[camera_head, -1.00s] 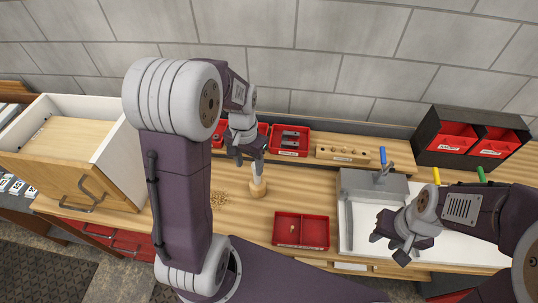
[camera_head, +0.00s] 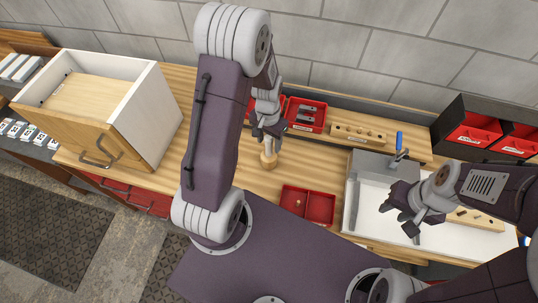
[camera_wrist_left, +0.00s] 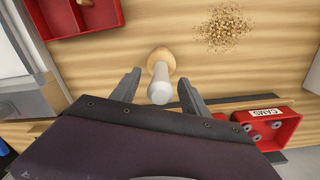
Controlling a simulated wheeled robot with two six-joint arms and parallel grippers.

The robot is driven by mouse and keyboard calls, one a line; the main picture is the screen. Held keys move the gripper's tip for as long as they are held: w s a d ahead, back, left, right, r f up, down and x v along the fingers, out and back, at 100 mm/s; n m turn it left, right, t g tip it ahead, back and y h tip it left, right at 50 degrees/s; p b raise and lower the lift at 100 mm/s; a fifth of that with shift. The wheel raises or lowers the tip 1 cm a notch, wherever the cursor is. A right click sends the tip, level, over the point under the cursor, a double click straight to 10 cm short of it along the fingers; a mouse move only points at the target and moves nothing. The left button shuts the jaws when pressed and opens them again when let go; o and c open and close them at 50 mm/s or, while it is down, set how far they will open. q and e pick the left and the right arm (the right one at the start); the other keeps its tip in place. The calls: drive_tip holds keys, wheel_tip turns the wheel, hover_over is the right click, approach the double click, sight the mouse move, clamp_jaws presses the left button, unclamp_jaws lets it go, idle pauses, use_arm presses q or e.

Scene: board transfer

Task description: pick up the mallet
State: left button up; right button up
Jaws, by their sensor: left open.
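The mallet (camera_head: 268,160) stands upright on the bench on its round wooden head, with a pale grey handle pointing up. In the left wrist view the mallet's handle (camera_wrist_left: 160,84) lies between the two fingers of my left gripper (camera_wrist_left: 160,92). My left gripper (camera_head: 268,133) is open, and a gap shows on each side of the handle. In the head view the gripper hides most of the handle. My right gripper (camera_head: 399,219) is empty over the white tray, with its fingers apart.
A red two-part box (camera_head: 320,208) sits to the mallet's right. Red bins (camera_head: 306,115) and a drilled wooden block (camera_head: 358,134) stand behind. An open drawer box (camera_head: 150,115) is at left. Wood shavings (camera_wrist_left: 224,29) lie near the mallet. The white tray (camera_head: 352,215) is at right.

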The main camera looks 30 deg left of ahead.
sight(269, 137)
use_arm(q)
drive_tip(key=shift+s+f, duration=0.1)
drive_tip(key=shift+f, duration=0.35)
drive_tip(key=shift+w, duration=0.2)
clamp_jaws()
drive_tip(key=shift+r, duration=0.5)
drive_tip(key=shift+r+b, duration=0.4)
drive_tip(key=shift+r, duration=1.1)
drive_tip(key=w+d+r+b, duration=0.2)
drive_tip(key=w+d+r, duration=0.3)
drive_tip(key=d, duration=0.5)
wheel_tip(269, 137, up, 2)
drive_tip(key=shift+w+d+r, duration=0.1)
drive_tip(key=shift+w+d, duration=0.05)
